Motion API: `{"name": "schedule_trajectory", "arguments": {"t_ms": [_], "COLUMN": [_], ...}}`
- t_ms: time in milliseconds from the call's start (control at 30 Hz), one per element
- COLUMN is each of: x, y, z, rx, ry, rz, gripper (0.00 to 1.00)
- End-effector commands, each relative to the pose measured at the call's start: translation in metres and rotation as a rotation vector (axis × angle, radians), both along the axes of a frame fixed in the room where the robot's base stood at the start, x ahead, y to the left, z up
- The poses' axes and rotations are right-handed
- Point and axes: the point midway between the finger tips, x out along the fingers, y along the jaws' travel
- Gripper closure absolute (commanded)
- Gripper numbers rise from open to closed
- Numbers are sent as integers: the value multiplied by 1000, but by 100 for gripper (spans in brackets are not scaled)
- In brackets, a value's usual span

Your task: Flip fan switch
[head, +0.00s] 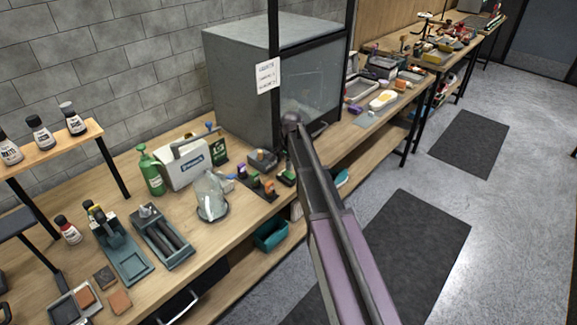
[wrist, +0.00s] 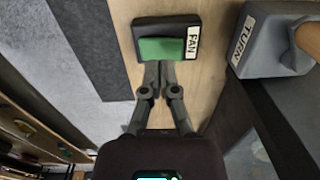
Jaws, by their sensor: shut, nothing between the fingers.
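The fan switch is a dark box (wrist: 148,47) with a green rocker (wrist: 160,50) and a white label reading FAN, on the wooden bench in the wrist view. In the head view, a small dark and green item that looks like this switch (head: 287,176) sits beside my arm. My gripper (wrist: 158,68) is shut and empty. Its fingertips are at the near edge of the green rocker; I cannot tell whether they touch it. In the head view my arm hides the gripper.
A grey box labelled TURN (wrist: 265,40) stands to the right of the switch in the wrist view. A glass jar (head: 211,192) and a green spray bottle (head: 151,172) stand to the left.

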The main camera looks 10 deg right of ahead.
Motion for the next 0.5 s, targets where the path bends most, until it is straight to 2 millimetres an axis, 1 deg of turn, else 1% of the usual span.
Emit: {"name": "schedule_trajectory", "arguments": {"t_ms": [33, 500], "x": [-1, -7], "y": [-1, -6], "z": [9, 48], "rx": [0, 0], "ry": [0, 0], "rz": [0, 0], "gripper": [100, 100]}}
